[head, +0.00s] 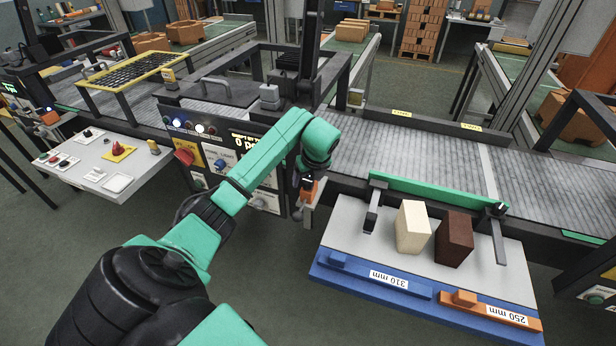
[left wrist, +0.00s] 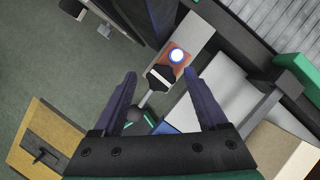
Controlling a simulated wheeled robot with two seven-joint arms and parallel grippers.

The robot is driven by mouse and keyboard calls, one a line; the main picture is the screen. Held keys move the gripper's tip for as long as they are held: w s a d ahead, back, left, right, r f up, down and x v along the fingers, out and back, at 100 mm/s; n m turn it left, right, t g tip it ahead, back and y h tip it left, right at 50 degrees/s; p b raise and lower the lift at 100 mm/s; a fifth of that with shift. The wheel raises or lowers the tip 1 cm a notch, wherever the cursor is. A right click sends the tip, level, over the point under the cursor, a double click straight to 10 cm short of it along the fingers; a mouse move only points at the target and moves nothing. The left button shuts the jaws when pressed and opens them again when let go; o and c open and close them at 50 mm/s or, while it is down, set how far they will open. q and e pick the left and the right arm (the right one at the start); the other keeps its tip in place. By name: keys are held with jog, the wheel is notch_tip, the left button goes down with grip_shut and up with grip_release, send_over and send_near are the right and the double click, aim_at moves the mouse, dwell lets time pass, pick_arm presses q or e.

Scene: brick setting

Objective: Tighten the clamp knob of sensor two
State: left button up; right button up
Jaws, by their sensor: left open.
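My left gripper (left wrist: 160,82) is open, its two dark fingers on either side of a small sensor assembly. An orange sensor (left wrist: 178,60) with a glowing white-blue lens sits on a grey bracket beyond the fingertips. A black piece with a thin grey stem lies between the fingertips, and a dark round knob (left wrist: 137,115) is at the stem's near end, between the fingers. I see no contact. In the head view the orange sensor (head: 306,191) is under my left wrist at the conveyor's front edge, the gripper mostly hidden. No number on the sensor is readable. My right gripper is out of view.
A conveyor (head: 400,150) with a green guide rail (head: 430,193) runs behind. A grey-topped shelf (head: 345,240) to the right holds a cream brick (head: 412,228), a dark brown brick (head: 454,238) and blue and orange gauge bars. A control panel (head: 103,167) stands left; the floor in front is clear.

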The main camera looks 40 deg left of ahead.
pick_arm(q)
grip_shut()
jog(key=shift+f, duration=0.1)
